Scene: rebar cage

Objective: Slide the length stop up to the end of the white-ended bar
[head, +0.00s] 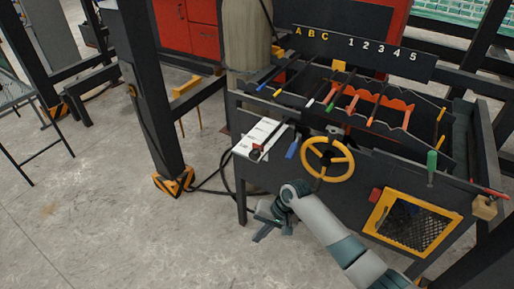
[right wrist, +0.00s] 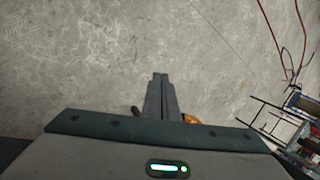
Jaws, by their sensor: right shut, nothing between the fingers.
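The length stop appears to be the small dark block with a bit of red (head: 257,152) on the white scale plate (head: 246,143) at the bench's left front corner. Several bars with coloured ends lie in the rack; the white-ended bar (head: 311,102) is near its left middle, its tip apart from the stop. My right gripper (head: 260,232) hangs low in front of the bench, below the plate and clear of it. In the right wrist view its fingers (right wrist: 160,78) are together and empty over bare floor. My left gripper is not in view.
A yellow handwheel (head: 328,159) and a blue handle (head: 292,149) stick out at the bench front. A yellow-framed mesh panel (head: 410,226) is at lower right. A dark post (head: 150,90) stands left of the bench. The floor at lower left is clear.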

